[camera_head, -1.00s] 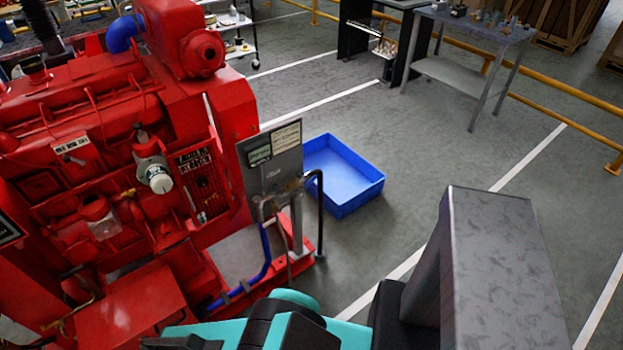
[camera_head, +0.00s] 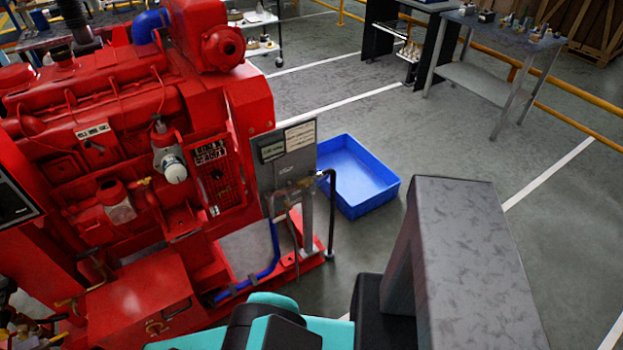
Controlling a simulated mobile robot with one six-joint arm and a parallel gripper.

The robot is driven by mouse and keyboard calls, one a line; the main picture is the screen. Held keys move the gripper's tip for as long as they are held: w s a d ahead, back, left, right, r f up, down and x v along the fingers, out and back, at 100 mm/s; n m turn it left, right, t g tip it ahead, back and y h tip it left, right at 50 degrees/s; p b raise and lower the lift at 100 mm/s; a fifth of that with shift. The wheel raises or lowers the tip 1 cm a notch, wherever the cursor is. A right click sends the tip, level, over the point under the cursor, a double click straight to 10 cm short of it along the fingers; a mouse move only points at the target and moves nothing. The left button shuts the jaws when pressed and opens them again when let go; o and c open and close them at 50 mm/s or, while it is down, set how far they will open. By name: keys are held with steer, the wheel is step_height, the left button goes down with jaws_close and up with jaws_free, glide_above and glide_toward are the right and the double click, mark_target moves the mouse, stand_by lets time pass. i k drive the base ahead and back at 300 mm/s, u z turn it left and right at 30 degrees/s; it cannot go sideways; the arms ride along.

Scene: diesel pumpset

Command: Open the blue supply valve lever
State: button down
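The red diesel pumpset (camera_head: 120,110) fills the left of the head view. At its right end stands a grey panel (camera_head: 287,150) with small labels. Pipe fittings (camera_head: 305,184) sit low on this panel, with a black bent pipe (camera_head: 332,210) on their right. A blue hose (camera_head: 272,262) runs along the base below. I cannot make out a blue valve lever there; it is too small or hidden. Teal and black parts of my arm show at the bottom edge, apart from the panel in the picture. My gripper is not in view.
A blue tray (camera_head: 352,207) lies on the floor right of the panel. A grey workbench (camera_head: 500,40) with small items stands at the back right. Yellow railings (camera_head: 570,115) run behind it. The grey floor between is clear.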

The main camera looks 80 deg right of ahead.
mark_target(326, 177)
steer(key=u, duration=0.75)
steer(key=i, duration=0.85)
steer(key=z, duration=4.7)
steer(key=i, duration=0.1)
steer(key=u, duration=2.8)
